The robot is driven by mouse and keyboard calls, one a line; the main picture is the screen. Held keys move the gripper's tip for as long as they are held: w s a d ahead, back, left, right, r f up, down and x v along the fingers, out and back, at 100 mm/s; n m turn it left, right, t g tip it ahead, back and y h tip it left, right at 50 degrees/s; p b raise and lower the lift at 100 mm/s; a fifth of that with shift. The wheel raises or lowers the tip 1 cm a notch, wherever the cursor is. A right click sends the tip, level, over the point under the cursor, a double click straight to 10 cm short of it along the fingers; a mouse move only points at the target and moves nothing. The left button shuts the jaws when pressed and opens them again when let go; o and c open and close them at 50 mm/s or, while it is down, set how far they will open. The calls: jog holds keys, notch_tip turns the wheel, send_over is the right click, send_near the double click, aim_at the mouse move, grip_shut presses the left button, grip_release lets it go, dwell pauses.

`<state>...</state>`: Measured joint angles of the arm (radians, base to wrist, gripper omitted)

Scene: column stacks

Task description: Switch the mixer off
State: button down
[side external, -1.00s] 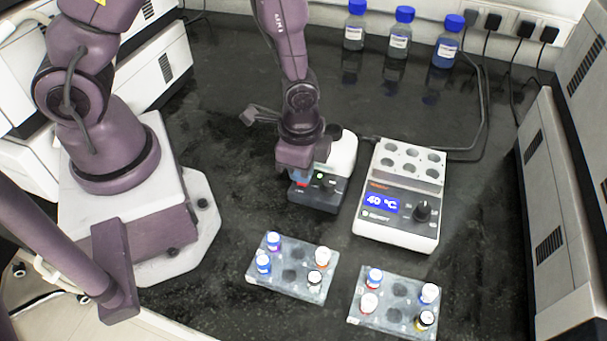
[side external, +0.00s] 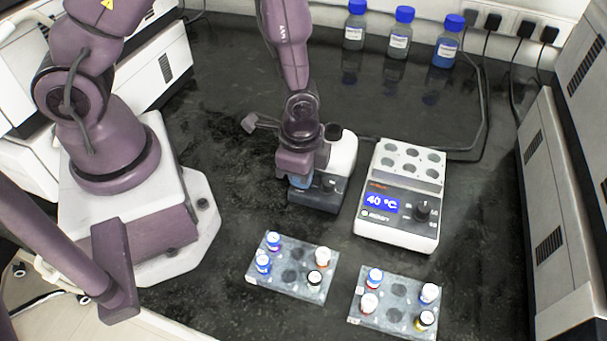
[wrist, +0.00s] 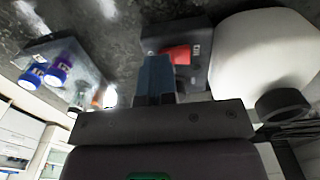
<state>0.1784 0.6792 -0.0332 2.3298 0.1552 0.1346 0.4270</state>
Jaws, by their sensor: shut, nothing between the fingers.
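The mixer (side external: 343,152) has a white rounded body, a dark cup on top and a dark base. It stands left of the heater block. My gripper (side external: 300,183) points down at the left part of the mixer's base, its blue fingers together and empty. In the wrist view the closed fingers (wrist: 156,75) reach to the red switch (wrist: 180,55) on the dark base, touching it or very close. The white mixer body (wrist: 262,55) is to the right there. The switch is hidden behind my fingers in the side view. No lit green lamp shows on the base.
The heater block (side external: 400,205) reading 40 °C stands right of the mixer. Two vial racks (side external: 292,281) (side external: 392,318) lie in front. Blue-capped bottles (side external: 397,38) stand at the back. The bench left of the mixer is clear.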

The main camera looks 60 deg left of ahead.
jog(key=shift+f, duration=0.1)
jog(key=shift+r, duration=2.5)
jog(key=shift+s+a+n, duration=0.1)
jog(key=shift+s+n, duration=0.2)
jog(key=s+a+r+n+t, duration=0.2)
jog(key=r, duration=0.6)
jog(key=s+a+r+n+t, duration=0.1)
jog(key=s+r+n, duration=0.1)
jog(key=r, duration=0.7)
jog(key=s+a+r+n+t, duration=0.2)
jog(key=r+n, duration=0.2)
jog(key=r, duration=0.5)
jog(key=shift+s+a+t, duration=0.3)
jog(key=shift+s, duration=0.1)
